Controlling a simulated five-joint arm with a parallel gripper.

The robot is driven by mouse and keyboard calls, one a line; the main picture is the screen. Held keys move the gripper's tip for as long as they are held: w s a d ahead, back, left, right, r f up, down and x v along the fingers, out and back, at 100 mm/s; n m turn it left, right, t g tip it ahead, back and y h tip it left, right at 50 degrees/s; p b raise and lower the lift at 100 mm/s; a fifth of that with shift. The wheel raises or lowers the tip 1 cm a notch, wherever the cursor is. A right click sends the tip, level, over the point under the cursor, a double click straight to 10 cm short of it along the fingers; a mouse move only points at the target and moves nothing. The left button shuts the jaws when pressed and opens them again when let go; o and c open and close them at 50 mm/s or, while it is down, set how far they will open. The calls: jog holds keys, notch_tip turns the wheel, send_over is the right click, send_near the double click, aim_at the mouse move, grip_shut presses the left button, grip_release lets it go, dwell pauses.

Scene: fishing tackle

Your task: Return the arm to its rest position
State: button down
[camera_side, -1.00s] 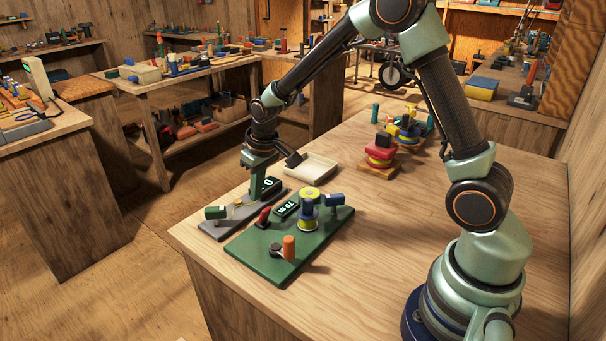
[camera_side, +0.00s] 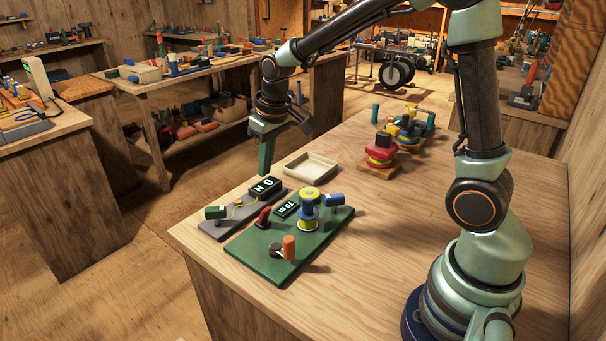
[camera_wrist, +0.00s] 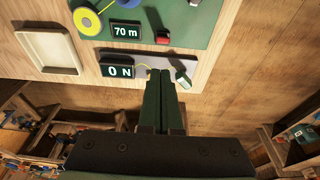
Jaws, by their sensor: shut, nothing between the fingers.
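My gripper (camera_side: 264,174) is shut and empty, its fingers pointing down above the back left edge of the workbench. In the wrist view my gripper's fingers (camera_wrist: 164,78) lie together, with nothing between them. Just below it in the side view is a grey board (camera_side: 222,228) with a black display (camera_side: 265,186) reading "0 N" and a green-ended part (camera_side: 214,212). The gripper is apart from these. The display also shows in the wrist view (camera_wrist: 117,71).
A green board (camera_side: 262,262) carries a yellow-topped reel (camera_side: 308,208), a "70 m" display (camera_side: 286,208) and an orange knob (camera_side: 289,247). A shallow tray (camera_side: 311,168) is empty. Red and yellow gear (camera_side: 380,152) stands farther back.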

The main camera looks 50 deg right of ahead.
jog(key=shift+s+r, duration=0.2)
jog(key=shift+r, duration=0.05)
jog(key=s+r+t, duration=0.1)
jog(key=s+r, duration=0.3)
jog(key=s, duration=0.3)
jog(key=s+r+t, duration=0.2)
jog(key=s+r, duration=0.2)
jog(key=s, duration=0.3)
jog(key=shift+s+a, duration=0.35)
jog(key=shift+a, duration=0.05)
dwell(0.5)
